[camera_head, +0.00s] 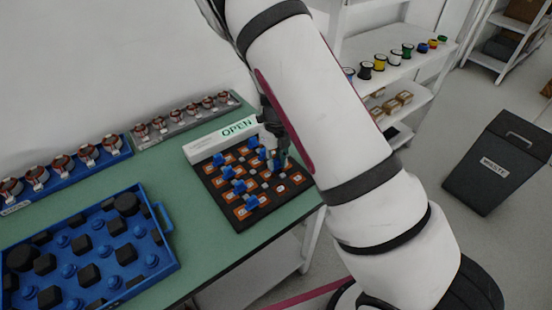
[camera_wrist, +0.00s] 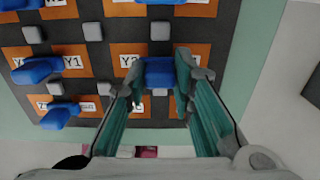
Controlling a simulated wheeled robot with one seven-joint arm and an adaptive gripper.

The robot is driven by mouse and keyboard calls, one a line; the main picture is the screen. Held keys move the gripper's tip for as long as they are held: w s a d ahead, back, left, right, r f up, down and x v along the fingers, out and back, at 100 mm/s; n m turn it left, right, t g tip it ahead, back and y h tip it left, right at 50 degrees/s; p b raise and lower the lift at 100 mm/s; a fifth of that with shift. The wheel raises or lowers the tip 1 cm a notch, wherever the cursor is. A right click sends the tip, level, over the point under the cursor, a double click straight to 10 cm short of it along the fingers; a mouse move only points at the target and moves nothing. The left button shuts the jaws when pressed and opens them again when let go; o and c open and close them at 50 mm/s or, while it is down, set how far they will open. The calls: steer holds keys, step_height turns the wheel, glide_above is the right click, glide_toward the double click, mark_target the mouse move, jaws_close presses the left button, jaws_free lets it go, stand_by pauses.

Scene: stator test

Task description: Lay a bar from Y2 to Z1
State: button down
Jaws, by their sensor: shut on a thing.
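My gripper (camera_wrist: 158,85) is shut on a blue bar (camera_wrist: 160,73), with a teal finger on each side. The bar is beside the tile labelled Y2 (camera_wrist: 128,61); I cannot tell whether it touches the board. Z1 cannot be read in either view. The black board (camera_head: 270,208) has orange labelled tiles and small grey blocks. Other blue bars lie on it, one near Y1 (camera_wrist: 36,71) and one below that (camera_wrist: 61,116). In the head view my gripper (camera_head: 277,158) is low over the board's right part, partly hidden by my arm.
A white strip reading OPEN (camera_head: 237,128) stands along the board's back edge. A blue tray (camera_head: 165,217) with black and blue parts is at the left. Racks of copper-coloured stators (camera_head: 62,166) line the wall. A waste bin (camera_head: 495,165) and shelves stand at right.

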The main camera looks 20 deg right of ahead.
mark_target(276, 160)
steer(key=shift+f, duration=0.3)
steer(key=c, duration=1.3)
jaws_free()
step_height(276, 160, up, 12)
